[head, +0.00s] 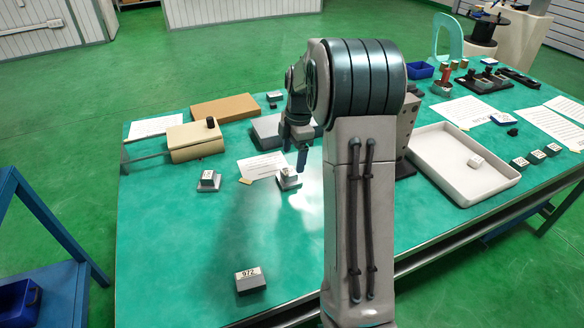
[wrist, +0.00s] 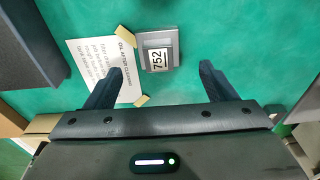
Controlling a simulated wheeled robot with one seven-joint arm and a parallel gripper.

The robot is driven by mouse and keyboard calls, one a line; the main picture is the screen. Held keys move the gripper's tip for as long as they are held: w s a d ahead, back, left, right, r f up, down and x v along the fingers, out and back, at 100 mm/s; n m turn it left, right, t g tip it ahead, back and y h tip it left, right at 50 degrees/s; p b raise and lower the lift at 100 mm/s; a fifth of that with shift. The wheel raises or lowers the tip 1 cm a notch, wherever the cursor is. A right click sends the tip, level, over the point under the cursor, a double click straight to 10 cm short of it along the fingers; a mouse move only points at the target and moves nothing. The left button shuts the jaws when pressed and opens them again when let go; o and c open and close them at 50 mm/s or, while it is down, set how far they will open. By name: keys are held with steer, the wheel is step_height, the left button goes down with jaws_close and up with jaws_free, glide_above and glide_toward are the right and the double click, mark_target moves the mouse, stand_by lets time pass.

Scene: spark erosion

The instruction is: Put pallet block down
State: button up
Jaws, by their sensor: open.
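A small grey block with a white label reading 752 (wrist: 158,57) sits on a grey square base (wrist: 145,36) on the green table. In the head view the block (head: 288,176) stands just below and to the left of my gripper (head: 302,160). My gripper also shows in the wrist view (wrist: 160,80), with its two dark fingers wide apart and nothing between them. The block lies beyond the fingertips, roughly centred between them, and looks apart from both. My arm hides part of the table's middle in the head view.
A similar block on a base (head: 209,180) stands to the left, and a block labelled 972 (head: 250,280) near the front. A paper sheet (head: 262,166) lies beside the 752 block. A white tray (head: 440,178) is at right. The front left table is mostly clear.

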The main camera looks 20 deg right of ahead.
steer(key=s+a+r+m, duration=0.3)
steer(key=s+a+r, duration=0.1)
steer(key=r, duration=0.3)
steer(key=s+a+m+t, duration=0.1)
steer(key=s+a+m, duration=0.3)
steer(key=s+m, duration=0.3)
steer(key=s+a+m+t+h, duration=0.1)
steer(key=s+a+m, duration=0.3)
steer(key=s+m, duration=0.4)
steer(key=s+f, duration=0.1)
steer(key=s, duration=0.6)
steer(key=shift+s+a, duration=0.15)
steer(key=shift+a, duration=0.15)
steer(key=shift+r, duration=0.1)
steer(key=shift+t, duration=0.4)
steer(key=p+v, duration=0.2)
steer(key=w+p+v, duration=0.1)
steer(key=p+v, duration=0.1)
steer(key=shift+r, duration=0.25)
